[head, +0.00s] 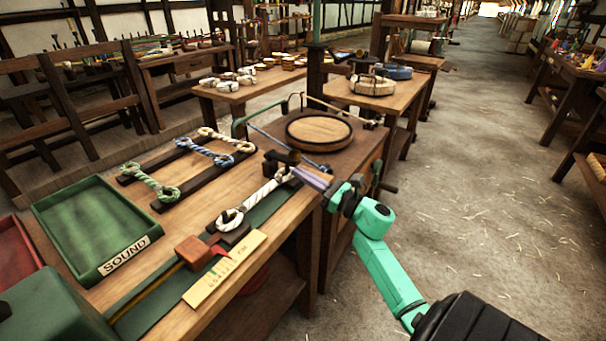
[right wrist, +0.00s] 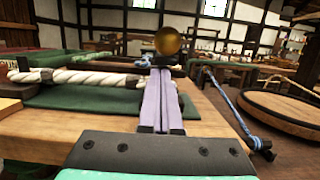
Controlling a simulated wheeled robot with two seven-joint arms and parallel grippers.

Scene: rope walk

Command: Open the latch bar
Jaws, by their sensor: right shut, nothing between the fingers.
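The latch bar seems to be the dark bar (head: 280,156) at the far end of the rope-pulling bench, just beyond the white rope's far eye. A brass ball knob (right wrist: 168,41) stands at its end in the right wrist view, straight beyond my fingertips. My right gripper (head: 303,172) has its lilac fingers shut and empty, pointing at the bar from the right. The fingers (right wrist: 161,80) show close below the knob in the right wrist view; whether they touch it I cannot tell. They hide part of the bar and the rope's end. My left gripper is out of view.
A white rope (head: 258,198) lies stretched along the green bed beside a yellow scale (head: 224,269). A green tray marked SOUND (head: 95,225) and rope samples (head: 205,150) are to the left. A round wooden disc (head: 319,131) stands behind.

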